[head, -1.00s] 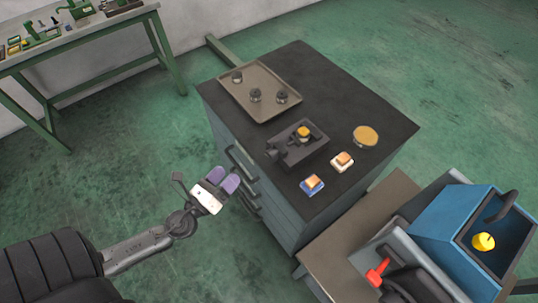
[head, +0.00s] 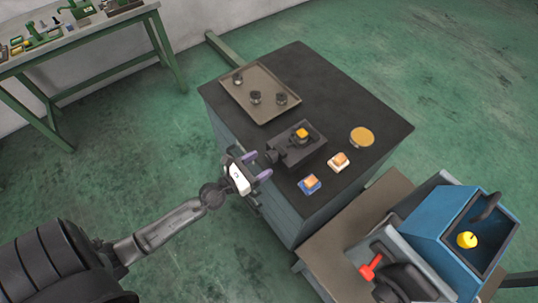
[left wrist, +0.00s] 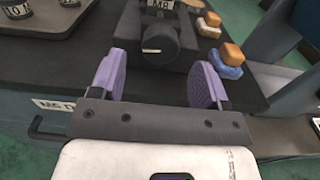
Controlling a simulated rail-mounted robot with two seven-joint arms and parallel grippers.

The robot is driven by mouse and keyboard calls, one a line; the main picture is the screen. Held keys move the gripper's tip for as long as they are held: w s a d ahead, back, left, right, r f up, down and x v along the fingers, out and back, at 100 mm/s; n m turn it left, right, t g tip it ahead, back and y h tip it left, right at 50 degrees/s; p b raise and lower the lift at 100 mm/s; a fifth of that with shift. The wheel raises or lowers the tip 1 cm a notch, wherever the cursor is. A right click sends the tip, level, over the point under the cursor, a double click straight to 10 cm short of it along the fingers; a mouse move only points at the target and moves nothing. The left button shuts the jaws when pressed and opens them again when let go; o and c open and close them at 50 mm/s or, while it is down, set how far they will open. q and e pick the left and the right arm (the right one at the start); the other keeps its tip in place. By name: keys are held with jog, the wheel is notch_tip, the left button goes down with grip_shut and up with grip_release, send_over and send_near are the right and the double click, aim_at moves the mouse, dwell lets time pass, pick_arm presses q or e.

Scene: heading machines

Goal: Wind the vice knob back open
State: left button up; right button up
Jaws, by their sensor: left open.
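The small dark vice (head: 298,143) sits on the dark cabinet top (head: 345,105), with an orange-yellow piece (head: 302,133) on it. Its round dark knob (left wrist: 150,40) faces the cabinet edge and shows in the left wrist view just beyond the gripper. My left gripper (head: 259,167) is open at the cabinet's near edge. In the left wrist view its purple fingertips (left wrist: 158,80) are spread to either side of the knob's line, short of it and not touching. The space between the fingers is empty. My right gripper is not in view.
A tray (head: 242,97) with several dark round parts lies behind the vice. A blue machine (head: 440,232) with a red handle stands at lower right.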

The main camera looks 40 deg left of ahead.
aim_at(269, 159)
pick_arm(q)
jog(key=shift+w+d, duration=0.2)
jog(key=shift+w, duration=0.8)
jog(key=shift+w+d, duration=0.2)
jog(key=shift+w, duration=0.8)
jog(key=c, duration=0.9)
jog(key=shift+n, duration=0.3)
